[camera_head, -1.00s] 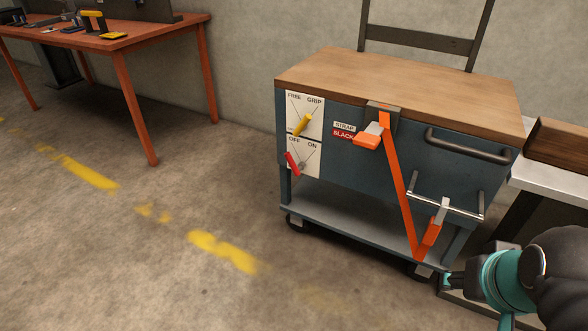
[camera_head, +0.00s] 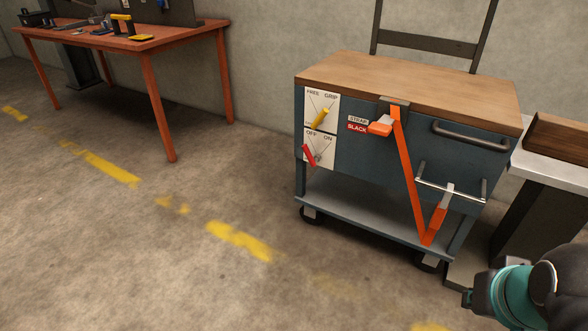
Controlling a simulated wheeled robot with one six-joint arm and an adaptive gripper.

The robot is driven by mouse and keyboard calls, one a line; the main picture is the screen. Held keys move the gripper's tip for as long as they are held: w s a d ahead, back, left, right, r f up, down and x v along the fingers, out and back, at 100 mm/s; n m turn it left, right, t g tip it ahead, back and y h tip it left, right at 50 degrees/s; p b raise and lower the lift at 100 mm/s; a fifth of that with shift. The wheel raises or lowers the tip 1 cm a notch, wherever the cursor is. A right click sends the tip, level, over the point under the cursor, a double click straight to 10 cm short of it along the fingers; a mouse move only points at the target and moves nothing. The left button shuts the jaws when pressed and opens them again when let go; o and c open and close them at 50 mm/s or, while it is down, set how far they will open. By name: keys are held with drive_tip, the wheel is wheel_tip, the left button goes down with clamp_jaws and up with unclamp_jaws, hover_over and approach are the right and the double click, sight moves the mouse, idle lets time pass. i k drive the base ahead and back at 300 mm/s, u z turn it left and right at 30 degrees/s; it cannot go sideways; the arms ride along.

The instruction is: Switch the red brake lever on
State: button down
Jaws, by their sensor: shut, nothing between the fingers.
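The red brake lever (camera_head: 309,155) is on the lower white plate (camera_head: 319,145), marked OFF and ON, on the left of the blue cart's front (camera_head: 372,162). Its red handle leans up and left, on the OFF side. Above it, a yellow lever (camera_head: 320,118) on the FREE/GRIP plate (camera_head: 322,99) leans up and right, on the GRIP side. Part of my arm shows at the lower right, apart from the cart. My gripper's fingers are not in view.
An orange strap (camera_head: 407,170) hangs down the cart's front beside a STRAP SLACK label (camera_head: 357,123). A handle (camera_head: 470,134) and a bar (camera_head: 440,187) stick out at the right. An orange table (camera_head: 110,40) stands at the back left. The floor before the cart is clear.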

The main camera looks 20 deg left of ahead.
sight(312, 160)
drive_tip(key=k, duration=0.95)
drive_tip(key=u, duration=0.6)
drive_tip(key=i, duration=1.8)
drive_tip(key=z, duration=0.8)
